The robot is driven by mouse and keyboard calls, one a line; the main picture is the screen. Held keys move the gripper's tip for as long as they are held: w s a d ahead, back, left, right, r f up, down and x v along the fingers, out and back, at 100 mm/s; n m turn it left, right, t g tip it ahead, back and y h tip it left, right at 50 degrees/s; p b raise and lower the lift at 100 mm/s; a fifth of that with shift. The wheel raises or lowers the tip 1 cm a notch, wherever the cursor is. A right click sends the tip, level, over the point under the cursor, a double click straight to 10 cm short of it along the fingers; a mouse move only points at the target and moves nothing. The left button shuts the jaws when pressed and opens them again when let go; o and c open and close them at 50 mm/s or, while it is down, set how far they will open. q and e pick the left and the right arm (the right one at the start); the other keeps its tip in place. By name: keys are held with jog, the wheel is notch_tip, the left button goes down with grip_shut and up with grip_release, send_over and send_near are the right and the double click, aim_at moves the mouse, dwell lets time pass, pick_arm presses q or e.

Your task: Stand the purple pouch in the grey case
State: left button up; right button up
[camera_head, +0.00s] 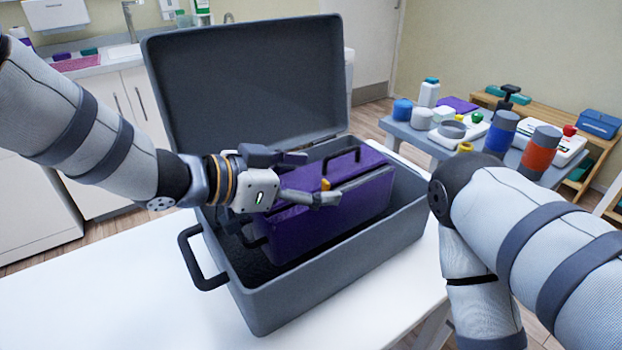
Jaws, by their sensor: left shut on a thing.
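The open grey case (335,285) sits on a white table, with its lid (250,80) raised at the back and a black handle on its left side. The purple pouch (335,220) is inside the case, lengthwise and roughly upright, its top with a black handle facing up near rim level. My left gripper (315,180) reaches in from the left and is shut on the pouch's upper left part. The pouch's underside is hidden, so I cannot tell whether it rests on the case floor. My right arm shows at the right, its gripper out of view.
The white table (110,290) is clear left of the case. A grey side table (410,135) with bottles, tubs and blue and orange rolls stands back right, beside a wooden shelf (600,150). A sink counter (90,65) is back left.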

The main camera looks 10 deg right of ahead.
pick_arm(q)
jog(key=shift+w+a+f, duration=0.1)
jog(key=shift+w+a, duration=0.05)
jog(key=shift+w, duration=0.35)
jog(key=shift+s+f, duration=0.15)
jog(key=shift+s, duration=0.05)
jog(key=shift+w+f, duration=0.1)
jog(key=shift+f, duration=0.15)
jog(key=o, duration=1.9)
pick_arm(e)
jog(key=shift+w, duration=0.4)
pick_arm(q)
jog(key=shift+r, duration=0.75)
jog(key=p+v, duration=0.1)
jog(key=v, duration=1)
jog(key=shift+s+a, duration=0.25)
jog(key=shift+a, duration=0.1)
pick_arm(e)
jog(key=shift+w+r+t, duration=0.4)
jog(key=shift+w+r, duration=0.55)
jog(key=shift+w, duration=0.05)
